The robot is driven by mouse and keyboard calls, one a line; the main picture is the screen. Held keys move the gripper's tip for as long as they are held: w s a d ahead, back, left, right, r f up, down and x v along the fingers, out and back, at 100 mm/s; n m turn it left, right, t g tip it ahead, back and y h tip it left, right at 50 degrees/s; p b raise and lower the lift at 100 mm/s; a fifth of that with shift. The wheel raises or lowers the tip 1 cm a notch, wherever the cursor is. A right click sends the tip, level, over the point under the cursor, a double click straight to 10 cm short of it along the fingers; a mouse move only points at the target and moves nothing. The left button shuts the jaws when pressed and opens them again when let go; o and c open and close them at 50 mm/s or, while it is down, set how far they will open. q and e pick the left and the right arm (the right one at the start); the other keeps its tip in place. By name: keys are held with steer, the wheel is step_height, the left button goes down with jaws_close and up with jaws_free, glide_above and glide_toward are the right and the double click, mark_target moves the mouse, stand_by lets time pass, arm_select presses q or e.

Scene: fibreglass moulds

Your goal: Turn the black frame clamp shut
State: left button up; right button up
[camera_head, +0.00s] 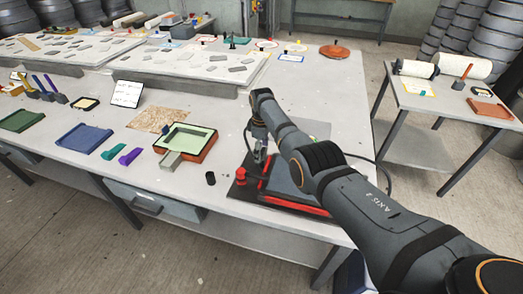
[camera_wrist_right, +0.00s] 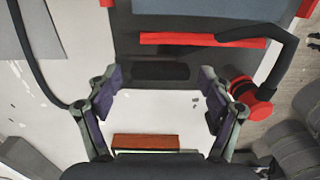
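The clamp station (camera_head: 290,206), a dark plate with red bars, lies at the table's right front corner. My right gripper (camera_head: 260,156) is over the station, partly hidden by my arm. In its wrist view the right gripper (camera_wrist_right: 158,82) is open and empty, with the knob just right of its right finger, apart from it. My left gripper is not in view.
A small black cylinder (camera_head: 210,178) stands near the front edge. A black cable (camera_wrist_right: 36,62) curves beside the gripper. A side table (camera_head: 441,103) stands at right.

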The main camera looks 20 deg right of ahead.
steer(key=c, duration=0.9)
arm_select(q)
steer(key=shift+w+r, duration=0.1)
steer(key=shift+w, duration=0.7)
